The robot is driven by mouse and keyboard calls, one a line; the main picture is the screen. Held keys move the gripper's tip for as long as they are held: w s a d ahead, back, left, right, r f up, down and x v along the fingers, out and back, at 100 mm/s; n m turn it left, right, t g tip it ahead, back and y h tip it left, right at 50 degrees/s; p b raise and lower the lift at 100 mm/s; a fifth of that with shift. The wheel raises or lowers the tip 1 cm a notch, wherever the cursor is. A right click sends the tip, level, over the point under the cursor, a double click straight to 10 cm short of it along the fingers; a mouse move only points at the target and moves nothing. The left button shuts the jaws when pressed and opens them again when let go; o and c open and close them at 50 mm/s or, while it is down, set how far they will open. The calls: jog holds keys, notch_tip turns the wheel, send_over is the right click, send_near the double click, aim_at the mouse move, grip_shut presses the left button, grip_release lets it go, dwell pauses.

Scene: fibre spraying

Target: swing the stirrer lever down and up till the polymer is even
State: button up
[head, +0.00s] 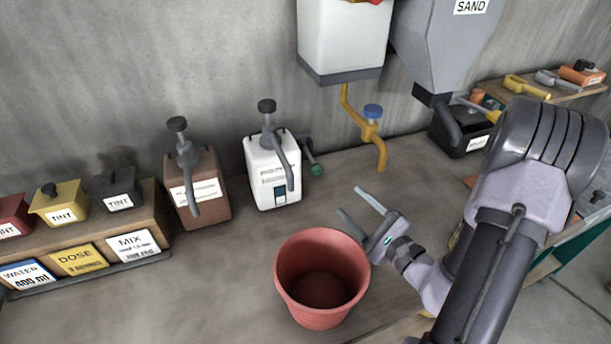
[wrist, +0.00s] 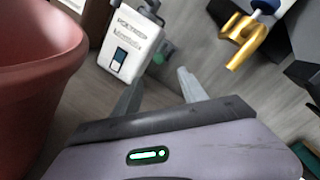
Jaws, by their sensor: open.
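The white polymer container (head: 272,178) stands on the bench against the wall, with a dark pump head on top and a small blue window in its front. The stirrer lever (head: 316,169) sticks out on its right side and ends in a green knob. In the wrist view, the container (wrist: 130,42) is at the top, with the green knob (wrist: 162,54) just right of it. My gripper (head: 356,208) is open and empty, in front of and to the right of the lever and apart from it.
A red bucket (head: 321,306) stands close beside my gripper. A brown pump container (head: 197,200) is left of the white one. A yellow tap pipe (head: 381,152) with a blue handle hangs to the lever's right. Bare bench lies between the gripper and the lever.

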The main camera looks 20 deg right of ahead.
aim_at(320, 173)
jog(key=b+x, duration=0.4)
jog(key=x, duration=1)
jog(key=shift+s+f, duration=0.1)
grip_shut()
dwell(0.9)
